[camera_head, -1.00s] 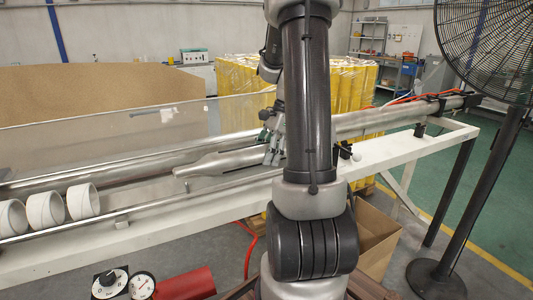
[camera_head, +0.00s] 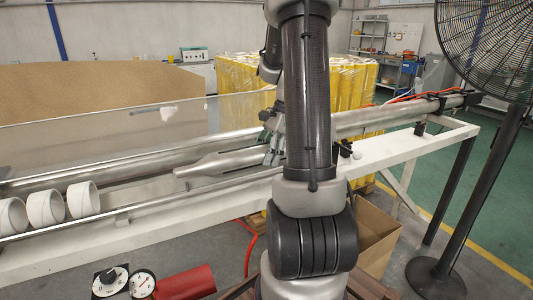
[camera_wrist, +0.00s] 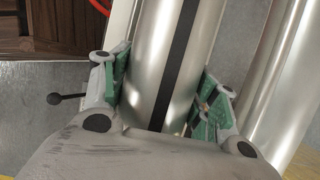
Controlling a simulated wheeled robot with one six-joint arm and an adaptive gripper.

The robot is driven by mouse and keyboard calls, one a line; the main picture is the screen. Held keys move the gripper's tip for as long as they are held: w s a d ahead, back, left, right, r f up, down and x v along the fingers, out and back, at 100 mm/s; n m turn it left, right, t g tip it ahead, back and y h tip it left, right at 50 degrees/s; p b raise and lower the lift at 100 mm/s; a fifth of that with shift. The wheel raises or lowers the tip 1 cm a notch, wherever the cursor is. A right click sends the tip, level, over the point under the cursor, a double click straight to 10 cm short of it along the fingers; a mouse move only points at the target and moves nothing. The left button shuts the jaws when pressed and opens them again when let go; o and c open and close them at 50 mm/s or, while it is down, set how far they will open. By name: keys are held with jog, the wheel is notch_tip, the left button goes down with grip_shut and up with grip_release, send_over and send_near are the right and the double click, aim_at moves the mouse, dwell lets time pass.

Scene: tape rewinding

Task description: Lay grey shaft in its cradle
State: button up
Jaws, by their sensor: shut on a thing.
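The grey shaft (camera_head: 222,163) is a smooth metal cylinder with a narrower left end, lying lengthwise along the white machine in the head view. My gripper (camera_head: 273,148) is shut around it near its right part, partly hidden behind my arm. In the wrist view my gripper (camera_wrist: 162,95) has its green-padded fingers on both sides of the shaft (camera_wrist: 165,55), which bears a dark stripe along its length. The cradle cannot be made out. Whether the shaft rests on anything is hidden.
A long metal roller (camera_head: 120,168) runs behind the shaft, and a thin rail (camera_head: 150,209) runs in front. White rolls (camera_head: 46,207) sit at the left on the white frame (camera_head: 400,152). A black fan (camera_head: 490,170) stands at the right. An open cardboard box (camera_head: 375,240) is below.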

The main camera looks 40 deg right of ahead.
jog(key=shift+f, duration=0.35)
dwell(1.0)
jog(key=o, duration=1.5)
jog(key=shift+f, duration=0.1)
jog(key=shift+d+r, duration=0.15)
jog(key=shift+r, duration=0.2)
jog(key=s+d, duration=0.1)
jog(key=d, duration=0.3)
jog(key=s+d, duration=0.1)
jog(key=d, duration=0.3)
jog(key=s+d, duration=0.1)
jog(key=d, duration=0.3)
jog(key=shift+r, duration=0.25)
